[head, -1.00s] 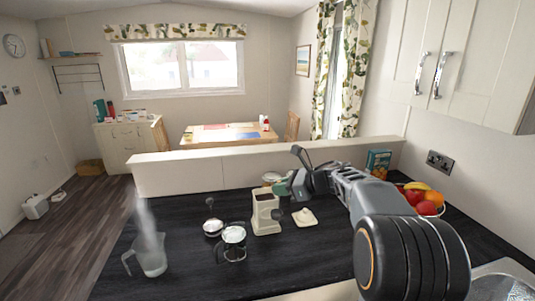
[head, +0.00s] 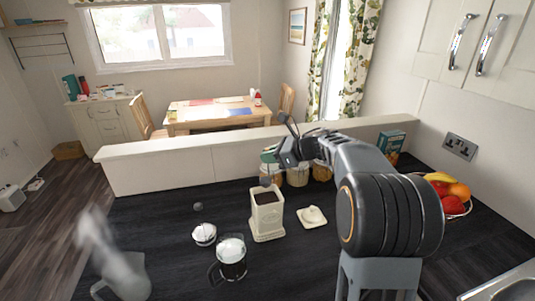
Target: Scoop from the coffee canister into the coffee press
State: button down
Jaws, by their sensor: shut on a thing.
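The coffee canister (head: 268,222) is a cream, square, open container with dark coffee inside, upright on the dark counter. The coffee press (head: 232,262) is a glass pot with a dark handle, to the left of and nearer than the canister. Its inside looks pale near the top. My gripper (head: 277,163) is above and behind the canister. It is shut on what looks like the scoop (head: 265,181), whose small grey bowl shows just above the canister's opening. The handle and the grip on it are largely hidden, and I cannot see whether the bowl holds coffee.
A cream lid (head: 312,217) lies right of the canister. The press's plunger lid (head: 204,234) stands left of it. A steaming jug (head: 126,277) is at front left. Jars (head: 298,174) stand behind my gripper, before a low wall (head: 190,160). A fruit bowl (head: 455,205) is at right.

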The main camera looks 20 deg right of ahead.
jog(key=b, duration=0.2)
send_over(269, 182)
jog(key=shift+f, duration=2.2)
notch_tip(269, 182, down, 6)
jog(key=b, duration=0.6)
jog(key=shift+r, duration=0.15)
jog(key=shift+r+p, duration=2.4)
jog(key=shift+r, duration=2.4)
jog(key=shift+s+f, duration=0.1)
